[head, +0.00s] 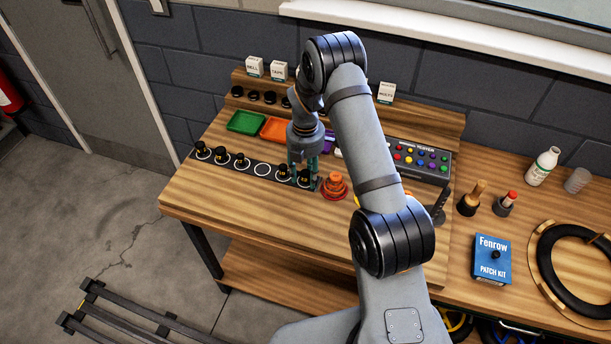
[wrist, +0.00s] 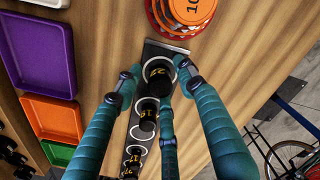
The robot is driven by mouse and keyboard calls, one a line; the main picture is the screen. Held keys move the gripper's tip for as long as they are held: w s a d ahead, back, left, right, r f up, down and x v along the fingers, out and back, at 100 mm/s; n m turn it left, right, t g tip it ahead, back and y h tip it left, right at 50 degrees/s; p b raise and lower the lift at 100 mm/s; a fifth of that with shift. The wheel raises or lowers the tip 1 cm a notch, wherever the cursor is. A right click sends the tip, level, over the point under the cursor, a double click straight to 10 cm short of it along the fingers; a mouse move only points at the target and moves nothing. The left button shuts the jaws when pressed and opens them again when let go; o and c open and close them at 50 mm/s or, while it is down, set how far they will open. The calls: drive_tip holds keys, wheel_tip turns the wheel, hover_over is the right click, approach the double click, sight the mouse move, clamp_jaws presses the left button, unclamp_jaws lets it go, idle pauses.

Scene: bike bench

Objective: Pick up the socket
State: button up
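Several black sockets with yellow numbers stand along a dark strip (head: 250,165) with white rings. The end socket, marked 22 (wrist: 158,73), stands in the ring at the strip's right end; it also shows in the head view (head: 304,179). A socket marked 19 (wrist: 148,112) is beside it. My gripper (wrist: 157,82) has three teal fingers and is pointed down over the end socket. The fingers are spread around it, with gaps visible to the left and right. In the head view my gripper (head: 304,172) is low over the strip.
An orange stack of round weights (head: 334,187) stands close right of the end socket. One ring (head: 262,169) is empty. Green (head: 246,121), orange (head: 276,129) and purple (wrist: 38,50) trays lie behind the strip. A tester box (head: 420,158) stands at right. The bench front is clear.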

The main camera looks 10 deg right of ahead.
clamp_jaws()
drive_tip(key=shift+r, duration=0.2)
idle(0.5)
